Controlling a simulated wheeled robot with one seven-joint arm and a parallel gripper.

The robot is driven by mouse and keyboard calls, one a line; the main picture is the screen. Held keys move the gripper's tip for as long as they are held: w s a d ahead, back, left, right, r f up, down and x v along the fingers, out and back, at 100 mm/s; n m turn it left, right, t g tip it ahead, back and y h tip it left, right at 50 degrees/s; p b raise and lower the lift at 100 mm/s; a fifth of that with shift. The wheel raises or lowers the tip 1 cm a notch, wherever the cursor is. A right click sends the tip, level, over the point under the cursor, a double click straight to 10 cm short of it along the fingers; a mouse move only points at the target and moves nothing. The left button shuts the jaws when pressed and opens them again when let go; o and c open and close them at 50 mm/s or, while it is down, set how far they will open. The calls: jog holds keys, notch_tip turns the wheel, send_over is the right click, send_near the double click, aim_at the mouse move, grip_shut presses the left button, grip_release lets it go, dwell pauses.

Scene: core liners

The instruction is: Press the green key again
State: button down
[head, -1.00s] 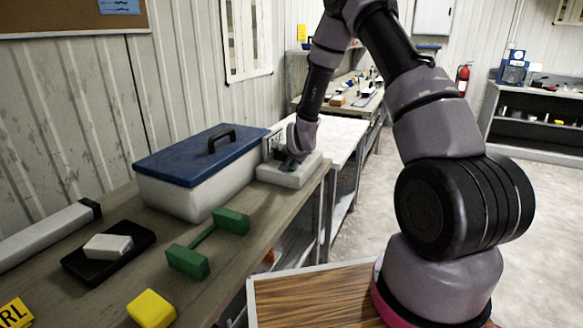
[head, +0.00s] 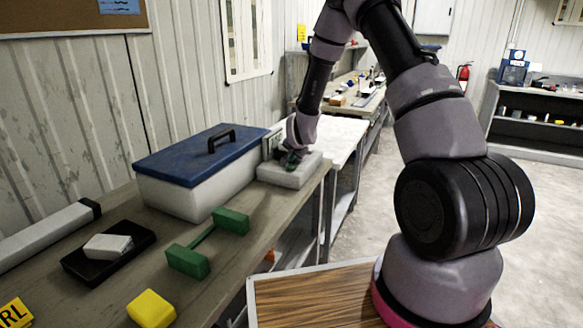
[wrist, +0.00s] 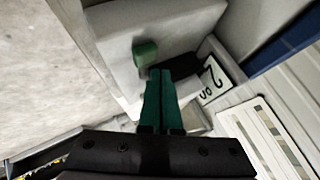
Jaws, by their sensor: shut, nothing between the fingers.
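The green key (wrist: 146,52) is a small rounded green block on top of a pale grey device in the wrist view. The device (head: 300,176) stands at the far end of the workbench in the head view, beside the blue-lidded box. My gripper (wrist: 160,73) has green fingers, shut together with nothing between them. In the wrist view the fingertips are close to the near edge of the key; I cannot tell whether they touch it. In the head view my gripper (head: 290,157) is over the device and hides the key.
A white box with a blue lid (head: 200,152) stands left of the device. A panel with black digits (wrist: 211,79) is next to the device. A green dumbbell-shaped piece (head: 205,243), a yellow block (head: 151,308) and a black tray (head: 78,262) lie nearer on the workbench.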

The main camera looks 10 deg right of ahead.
jog(key=shift+r, duration=2.5)
jog(key=shift+r, duration=0.35)
notch_tip(320, 180, up, 13)
jog(key=n+y, duration=0.1)
send_over(292, 167)
jog(key=s, duration=0.6)
jog(key=s+d+r+n, duration=0.2)
jog(key=s+r, duration=0.6)
jog(key=r, duration=0.1)
jog(key=s+d+r+n+g, duration=0.1)
jog(key=s+d+r, duration=0.1)
jog(key=s, duration=1)
jog(key=s+d+r+n+g+y, duration=0.1)
jog(key=s+r, duration=0.4)
jog(key=s, duration=0.8)
jog(key=shift+s+d+r, duration=0.15)
jog(key=shift+d, duration=0.25)
